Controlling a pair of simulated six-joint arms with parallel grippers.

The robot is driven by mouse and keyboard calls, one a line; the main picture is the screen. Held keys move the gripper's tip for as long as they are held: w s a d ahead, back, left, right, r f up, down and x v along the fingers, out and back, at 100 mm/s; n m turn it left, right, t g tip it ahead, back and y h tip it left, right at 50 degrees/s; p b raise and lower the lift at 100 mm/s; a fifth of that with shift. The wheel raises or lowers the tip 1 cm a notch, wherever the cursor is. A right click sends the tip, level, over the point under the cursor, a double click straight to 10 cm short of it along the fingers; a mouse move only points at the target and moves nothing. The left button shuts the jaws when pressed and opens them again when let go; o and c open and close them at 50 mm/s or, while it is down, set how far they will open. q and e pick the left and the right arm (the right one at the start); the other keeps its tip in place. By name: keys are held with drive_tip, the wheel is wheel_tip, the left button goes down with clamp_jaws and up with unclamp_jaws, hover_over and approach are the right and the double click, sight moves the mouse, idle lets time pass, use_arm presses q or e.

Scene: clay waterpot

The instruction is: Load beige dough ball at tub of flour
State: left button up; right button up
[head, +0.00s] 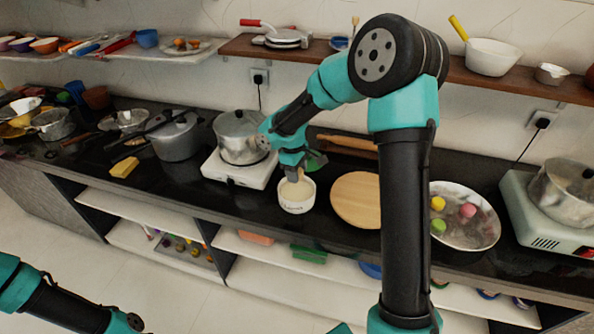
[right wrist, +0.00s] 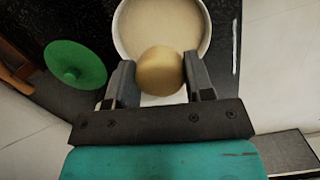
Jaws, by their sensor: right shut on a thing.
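The beige dough ball (right wrist: 160,70) is between the two fingers of my right gripper (right wrist: 160,78) in the right wrist view, and the gripper is shut on it. Beyond the ball in that view is the round white tub of flour (right wrist: 200,30), with a pale surface inside. In the head view the tub (head: 296,206) stands on the dark counter, and my right gripper (head: 294,176) points down over its opening. Whether the ball touches the flour I cannot tell. My left arm shows at the lower left of the head view, but its gripper fingers are not visible.
A hot plate (head: 240,172) with a metal pot (head: 238,138) stands left of the tub. A round wooden board (head: 357,198) lies right of it, then a metal plate (head: 470,232) with coloured balls. A green round thing (right wrist: 75,66) lies beside the tub.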

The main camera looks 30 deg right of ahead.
sight(298, 192)
drive_tip(key=shift+f, duration=2.85)
drive_tip(key=shift+f, duration=0.65)
idle(0.4)
drive_tip(key=shift+r, duration=3.6)
drive_tip(key=shift+w+a, duration=0.1)
drive_tip(key=w+a+r+m+y, duration=0.1)
drive_tip(key=w+a+m, duration=0.3)
drive_tip(key=a+m, duration=0.5)
drive_tip(key=a, duration=0.4)
drive_tip(key=shift+r+m, duration=0.25)
drive_tip(key=shift+m, duration=0.15)
drive_tip(key=shift+d, duration=0.1)
